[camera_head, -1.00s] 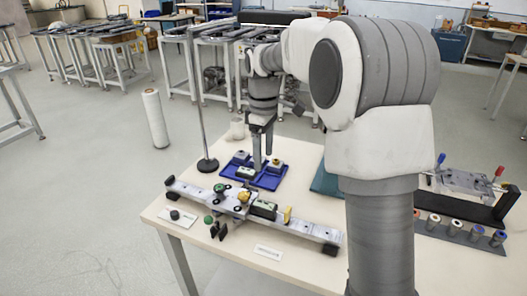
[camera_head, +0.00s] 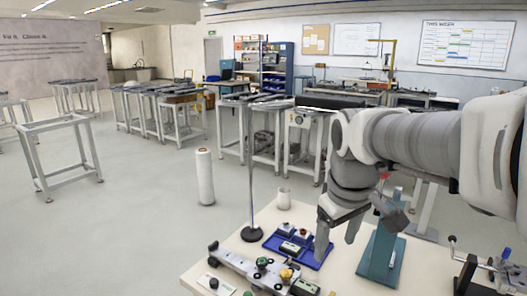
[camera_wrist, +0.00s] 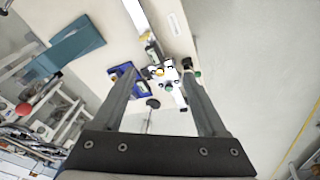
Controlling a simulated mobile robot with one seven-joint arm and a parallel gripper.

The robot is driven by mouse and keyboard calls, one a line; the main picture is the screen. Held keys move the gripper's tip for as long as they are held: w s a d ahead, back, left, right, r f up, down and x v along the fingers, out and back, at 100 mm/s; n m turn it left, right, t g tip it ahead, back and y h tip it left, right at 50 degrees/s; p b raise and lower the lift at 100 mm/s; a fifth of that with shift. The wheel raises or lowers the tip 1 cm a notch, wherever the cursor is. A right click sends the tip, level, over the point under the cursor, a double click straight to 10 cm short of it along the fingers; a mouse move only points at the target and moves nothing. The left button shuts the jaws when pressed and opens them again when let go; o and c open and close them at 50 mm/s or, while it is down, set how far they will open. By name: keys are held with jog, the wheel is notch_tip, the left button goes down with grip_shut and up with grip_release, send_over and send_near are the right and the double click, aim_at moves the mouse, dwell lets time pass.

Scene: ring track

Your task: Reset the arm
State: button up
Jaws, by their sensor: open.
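My gripper (camera_head: 338,240) is open and empty. In the head view it hangs above the table, in front of the teal stand's left side, with its two fingers pointing down and apart. In the wrist view my gripper (camera_wrist: 162,75) shows two separated fingers with nothing between them; the table items lie well beyond them. The blue tray (camera_head: 312,262) with small parts in it lies on the table, behind and below the fingers in the picture; it also shows in the wrist view (camera_wrist: 112,74). The metal rail (camera_head: 232,260) with small fittings lies in front of the tray.
A thin pole on a round black base (camera_head: 252,235) rises beside the tray. A white cup (camera_head: 284,198) stands at the table's back edge. The teal stand (camera_head: 382,268) is right of my gripper. A white roll (camera_head: 204,178) stands on the floor.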

jog(key=s+m+t+p, duration=0.2)
jog(key=s+m, duration=0.3)
jog(key=s, duration=0.8)
jog(key=shift+s+d+f+t, duration=0.2)
jog(key=shift+d+f+t, duration=0.15)
jog(key=shift+d, duration=0.1)
jog(key=shift+c, duration=0.3)
dwell(0.5)
